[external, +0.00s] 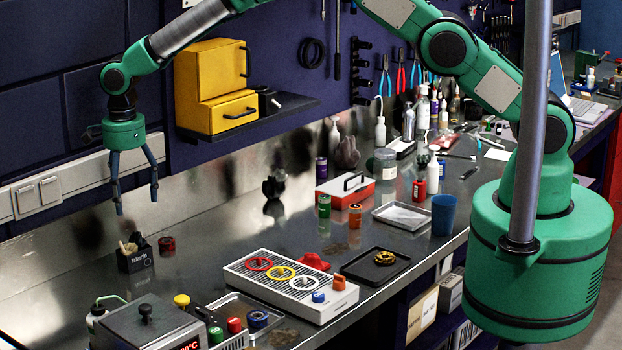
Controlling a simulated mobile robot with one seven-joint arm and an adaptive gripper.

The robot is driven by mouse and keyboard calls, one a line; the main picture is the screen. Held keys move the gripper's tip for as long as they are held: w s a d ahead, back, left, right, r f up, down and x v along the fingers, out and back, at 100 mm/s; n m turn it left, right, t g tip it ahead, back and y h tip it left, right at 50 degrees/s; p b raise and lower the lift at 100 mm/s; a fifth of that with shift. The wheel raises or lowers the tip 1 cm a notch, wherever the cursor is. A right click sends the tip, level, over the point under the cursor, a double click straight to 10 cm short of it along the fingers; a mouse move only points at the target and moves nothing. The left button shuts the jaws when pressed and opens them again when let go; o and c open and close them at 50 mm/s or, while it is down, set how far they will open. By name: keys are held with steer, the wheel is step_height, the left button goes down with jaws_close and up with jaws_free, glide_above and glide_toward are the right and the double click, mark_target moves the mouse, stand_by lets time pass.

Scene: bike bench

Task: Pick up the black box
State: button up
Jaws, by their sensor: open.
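A small black box (136,261) with pale lettering on its front stands on the metal bench at the left, close to the back wall. Brush-like items stick out of its top. My gripper (137,206) points down with its two dark fingers spread apart and nothing between them. In the external view it hangs above the black box, with a visible gap between the fingertips and the box. I cannot tell from this one view how exactly the two line up in depth.
A striped board with coloured rings (290,284) lies to the right. The wall trunking (80,183) runs behind.

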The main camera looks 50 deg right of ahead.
mark_target(136, 249)
steer(key=shift+f, duration=0.75)
steer(key=shift+f+p, duration=0.3)
steer(key=shift+f, duration=4)
steer(key=shift+d+f+p, duration=0.1)
steer(key=shift+f+p, duration=0.35)
steer(key=shift+f, duration=2.15)
steer(key=shift+c, duration=0.5)
steer(key=c, duration=1.2)
